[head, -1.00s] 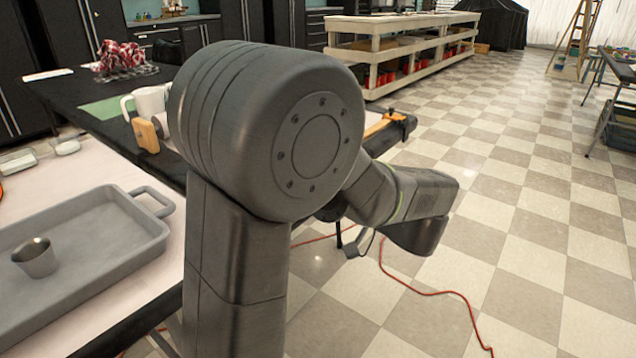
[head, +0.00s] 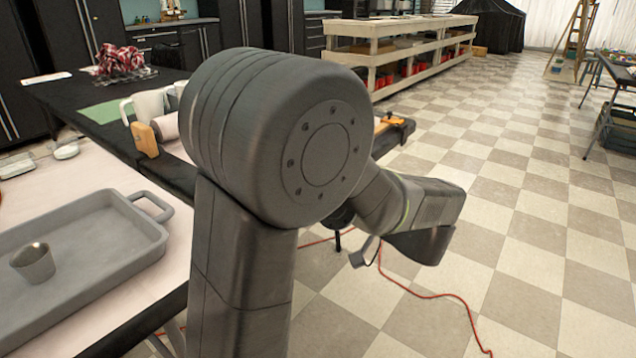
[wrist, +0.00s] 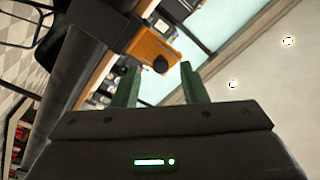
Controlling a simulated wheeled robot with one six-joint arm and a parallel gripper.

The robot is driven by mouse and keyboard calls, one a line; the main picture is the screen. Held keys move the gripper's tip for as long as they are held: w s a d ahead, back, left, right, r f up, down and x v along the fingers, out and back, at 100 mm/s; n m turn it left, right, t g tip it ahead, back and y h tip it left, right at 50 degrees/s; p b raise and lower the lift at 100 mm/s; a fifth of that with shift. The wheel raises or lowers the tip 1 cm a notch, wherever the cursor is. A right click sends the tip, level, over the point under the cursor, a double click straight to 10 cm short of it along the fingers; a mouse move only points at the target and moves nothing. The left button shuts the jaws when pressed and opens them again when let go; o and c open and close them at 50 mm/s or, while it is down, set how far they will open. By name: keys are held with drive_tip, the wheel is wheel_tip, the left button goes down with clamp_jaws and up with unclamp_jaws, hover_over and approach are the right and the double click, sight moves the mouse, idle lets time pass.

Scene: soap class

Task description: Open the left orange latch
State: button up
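I cannot tell whether the left finger touches the latch. In the head view an orange piece (head: 387,123) shows at the far right end of the dark table, partly behind my arm. I cannot tell if it is the same latch. My gripper is not distinguishable in the head view.
A red cable (head: 440,294) lies on the checkered floor, which is open at right.

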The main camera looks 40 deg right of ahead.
drive_tip(key=p+v, duration=0.2)
drive_tip(key=v, duration=1)
drive_tip(key=shift+s, duration=0.15)
drive_tip(key=b+x, duration=0.2)
drive_tip(key=x, duration=1.2)
drive_tip(key=shift+s, duration=0.1)
